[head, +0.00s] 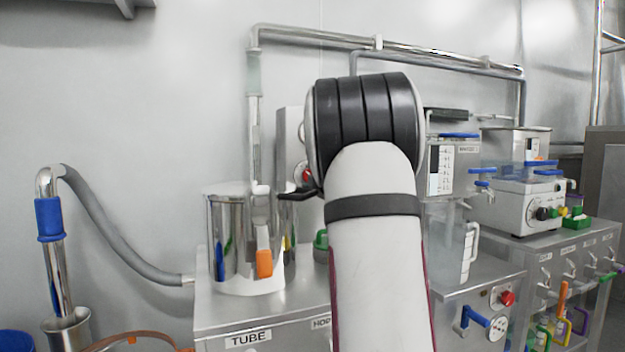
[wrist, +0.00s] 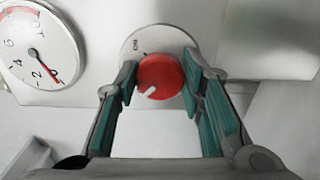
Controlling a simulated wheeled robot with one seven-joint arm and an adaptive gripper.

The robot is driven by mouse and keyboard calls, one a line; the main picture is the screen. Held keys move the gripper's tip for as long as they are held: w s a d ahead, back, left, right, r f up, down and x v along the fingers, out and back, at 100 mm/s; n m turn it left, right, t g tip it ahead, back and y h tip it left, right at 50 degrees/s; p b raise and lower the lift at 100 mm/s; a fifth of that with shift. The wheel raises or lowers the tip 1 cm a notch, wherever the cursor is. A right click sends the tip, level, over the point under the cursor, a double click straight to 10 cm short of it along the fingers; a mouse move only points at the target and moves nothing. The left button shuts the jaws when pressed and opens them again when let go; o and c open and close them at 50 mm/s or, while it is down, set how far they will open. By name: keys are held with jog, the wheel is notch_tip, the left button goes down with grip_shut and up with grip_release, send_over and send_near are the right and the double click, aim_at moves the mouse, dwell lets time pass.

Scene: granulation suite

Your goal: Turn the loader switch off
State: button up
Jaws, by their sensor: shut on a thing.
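The loader switch is a round red knob (wrist: 161,76) on a pale round plate (wrist: 150,38) in the wrist view. A white mark on the knob points down and to the left. A small dark marking shows on the plate at the knob's upper left; I cannot read it surely. My gripper (wrist: 160,85) is shut on the knob, with one green-padded finger on each side of it. In the head view my arm hides most of the panel; a bit of the red knob (head: 307,175) shows beside my gripper (head: 300,190).
A dial gauge (wrist: 38,50) with a red needle sits left of the knob. In the head view, a steel vessel (head: 232,260) with an orange-ended handle stands left of my gripper. A clear jug (head: 455,250) and bench equipment (head: 530,205) stand to the right. A grey hose (head: 110,235) runs at left.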

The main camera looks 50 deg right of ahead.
jog(key=o, duration=1.1)
jog(key=shift+o, duration=0.2)
jog(key=v, duration=1.2)
